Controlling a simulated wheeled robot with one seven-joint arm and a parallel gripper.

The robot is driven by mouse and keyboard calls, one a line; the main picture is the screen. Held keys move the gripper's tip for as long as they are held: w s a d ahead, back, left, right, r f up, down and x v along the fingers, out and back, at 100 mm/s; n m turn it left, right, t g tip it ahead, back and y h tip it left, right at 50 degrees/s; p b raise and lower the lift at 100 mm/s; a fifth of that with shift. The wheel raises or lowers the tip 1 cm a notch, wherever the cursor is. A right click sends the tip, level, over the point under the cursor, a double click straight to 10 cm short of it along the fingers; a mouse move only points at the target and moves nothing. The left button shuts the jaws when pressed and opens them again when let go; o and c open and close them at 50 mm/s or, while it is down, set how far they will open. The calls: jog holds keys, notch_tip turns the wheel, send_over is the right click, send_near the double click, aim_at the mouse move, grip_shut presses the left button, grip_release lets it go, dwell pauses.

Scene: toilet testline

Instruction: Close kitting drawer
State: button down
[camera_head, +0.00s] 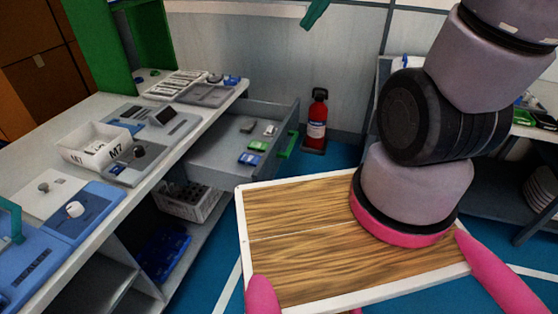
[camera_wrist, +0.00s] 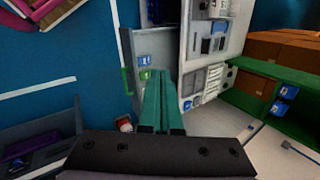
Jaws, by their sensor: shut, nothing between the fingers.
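The kitting drawer (camera_head: 212,157) is grey and pulled open from the workbench, towards the right in the head view. Its green handle (camera_head: 287,145) is on its front panel. Several small blue, green and grey parts lie inside it. In the wrist view the drawer (camera_wrist: 133,52) and its green handle (camera_wrist: 126,81) show from above, left of the fingers. My gripper (camera_wrist: 160,73) has teal fingers close together, shut and empty. Its fingers overlap part of the drawer in that view. In the head view, only a teal tip of my gripper (camera_head: 314,14) shows at the top, apart from the handle.
The workbench (camera_head: 90,112) holds trays and a white bin (camera_head: 92,146) marked M7. A red fire extinguisher (camera_head: 317,121) stands on the floor beyond the drawer. A crate (camera_head: 190,203) sits on the shelf below. Blue floor (camera_wrist: 55,50) lies clear in front of the drawer.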

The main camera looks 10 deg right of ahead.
jog(key=w+f+m+y, duration=0.1)
jog(key=w+f+m, duration=0.25)
jog(key=f, duration=0.35)
jog(key=w+a+f+m+y, duration=0.1)
jog(key=w+f+m+y, duration=0.15)
jog(key=w+f, duration=0.4)
jog(key=w+f+m+y, duration=0.15)
jog(key=f+m, duration=0.25)
jog(key=f, duration=0.5)
notch_tip(320, 180, down, 12)
jog(key=w+d+m+h, duration=0.1)
jog(key=d+m, duration=0.2)
jog(key=m, duration=0.1)
jog(key=m+t+h, duration=0.2)
jog(key=m, duration=0.1)
send_near(272, 164)
jog(key=s+x, duration=0.1)
jog(key=x, duration=0.4)
jog(key=shift+w+a, duration=0.4)
jog(key=shift+w, duration=0.05)
